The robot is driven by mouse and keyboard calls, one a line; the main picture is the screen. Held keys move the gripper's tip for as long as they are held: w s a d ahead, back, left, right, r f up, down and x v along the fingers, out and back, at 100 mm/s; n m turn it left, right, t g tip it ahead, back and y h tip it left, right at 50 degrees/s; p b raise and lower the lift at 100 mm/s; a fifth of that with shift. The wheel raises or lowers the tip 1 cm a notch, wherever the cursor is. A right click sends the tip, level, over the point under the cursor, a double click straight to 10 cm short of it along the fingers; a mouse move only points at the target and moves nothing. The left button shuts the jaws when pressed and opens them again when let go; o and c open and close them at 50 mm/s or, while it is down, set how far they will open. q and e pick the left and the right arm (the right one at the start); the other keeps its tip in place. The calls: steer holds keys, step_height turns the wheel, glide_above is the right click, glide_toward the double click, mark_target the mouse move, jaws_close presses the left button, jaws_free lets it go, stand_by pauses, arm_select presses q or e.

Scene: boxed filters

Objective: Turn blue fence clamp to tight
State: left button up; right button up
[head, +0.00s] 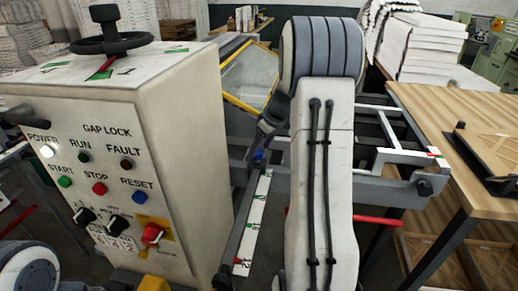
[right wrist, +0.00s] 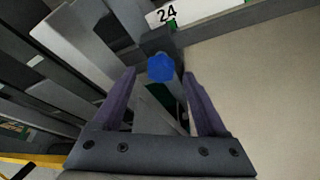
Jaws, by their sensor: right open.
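The blue fence clamp (right wrist: 160,68) is a small faceted knob on a dark block beside the white scale marked 24. In the head view the blue clamp (head: 259,156) is a small spot at the upper end of the scale rail (head: 252,225). My right gripper (right wrist: 157,84) is open, with one finger on each side of the knob in the right wrist view. I cannot tell whether the fingers touch it. In the head view my right forearm hides part of the machine behind it. My left gripper is not in view.
The control cabinet (head: 95,120), with buttons and a handwheel (head: 112,40) on top, stands close left of the rail. A red bar (head: 375,219) sticks out on the right. A wooden table (head: 450,105) stands at right. A yellow-framed clear panel (head: 248,78) is behind.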

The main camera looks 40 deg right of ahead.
steer(key=shift+x, duration=0.8)
steer(key=shift+a, duration=0.1)
jaws_close()
